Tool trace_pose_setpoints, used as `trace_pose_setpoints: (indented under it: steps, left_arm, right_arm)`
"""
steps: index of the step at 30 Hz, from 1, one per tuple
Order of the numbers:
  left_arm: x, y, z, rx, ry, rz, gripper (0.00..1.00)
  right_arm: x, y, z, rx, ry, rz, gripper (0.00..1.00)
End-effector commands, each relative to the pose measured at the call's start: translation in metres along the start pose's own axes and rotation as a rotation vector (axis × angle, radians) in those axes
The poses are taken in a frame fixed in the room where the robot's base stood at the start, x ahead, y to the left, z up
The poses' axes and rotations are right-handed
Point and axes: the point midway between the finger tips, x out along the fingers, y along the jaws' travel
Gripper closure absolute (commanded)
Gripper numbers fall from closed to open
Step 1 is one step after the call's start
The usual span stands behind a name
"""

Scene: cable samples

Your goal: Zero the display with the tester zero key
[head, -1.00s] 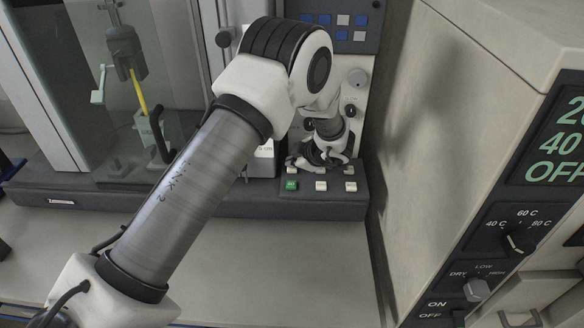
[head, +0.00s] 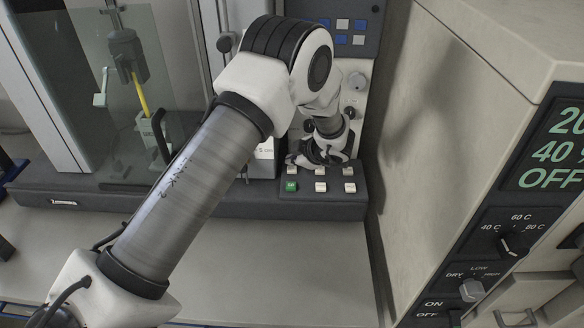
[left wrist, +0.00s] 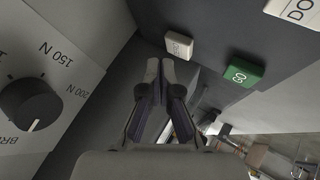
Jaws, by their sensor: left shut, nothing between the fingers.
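The tester's sloped key panel (head: 362,206) stands at the foot of its column in the head view. It bears a green key (head: 291,186) and several white keys (head: 320,187) in two rows. The labels are too small there to tell which key is the zero key. My left gripper (head: 326,160) is shut and empty, just behind and above the back row. In the left wrist view its fingertips (left wrist: 160,68) are close to a white key (left wrist: 179,45), its label unreadable; contact cannot be told. The green GO key (left wrist: 243,72) lies to the right. My right gripper is out of view.
A force knob (left wrist: 30,105) marked 150 N and 200 N is left of my fingers. An upper panel (head: 366,12) has blue and white buttons. A beige oven (head: 440,130) stands close on the right. The bench front (head: 270,265) is clear. The tester's display is not visible.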

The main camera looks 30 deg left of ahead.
Motion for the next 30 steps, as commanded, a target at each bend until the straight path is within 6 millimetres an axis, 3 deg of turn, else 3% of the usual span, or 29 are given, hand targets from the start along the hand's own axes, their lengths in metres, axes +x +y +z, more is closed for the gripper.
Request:
trace_pose_setpoints:
  steps: [15,30]
  left_arm:
    - [-0.042,0.030,-0.030,-0.001,0.000,0.000,1.00]
    - [-0.042,0.030,-0.030,0.000,0.000,0.000,1.00]
  right_arm:
    - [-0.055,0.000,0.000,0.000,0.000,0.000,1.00]
    - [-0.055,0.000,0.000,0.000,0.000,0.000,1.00]
